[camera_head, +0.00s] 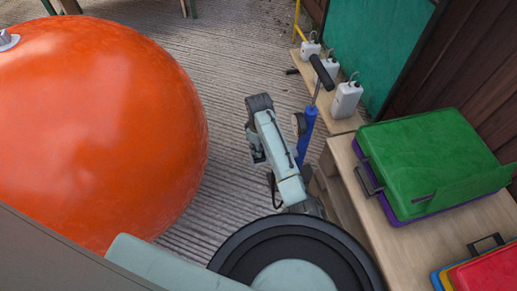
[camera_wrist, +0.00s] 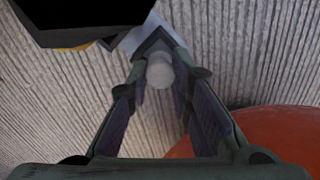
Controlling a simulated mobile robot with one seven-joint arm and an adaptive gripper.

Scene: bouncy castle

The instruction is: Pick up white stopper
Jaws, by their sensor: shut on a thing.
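The white stopper (camera_wrist: 160,74) is a small, rounded, pale piece. In the wrist view it sits between the tips of my gripper (camera_wrist: 161,82). The fingers are shut on it, one on each side, and it is held over the grey ribbed ground. In the head view the stopper and my fingertips cannot be made out; my own arm hides that spot. The ball also shows low right in the wrist view (camera_wrist: 275,128).
A blue pump (camera_head: 306,132) with a black handle stands just right of my arm. White bottles (camera_head: 346,99) line a wooden bench (camera_head: 425,240) at the right. A green case (camera_head: 432,150) and a red case (camera_head: 490,272) lie on it. Ribbed ground (camera_head: 225,60) behind is mostly clear.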

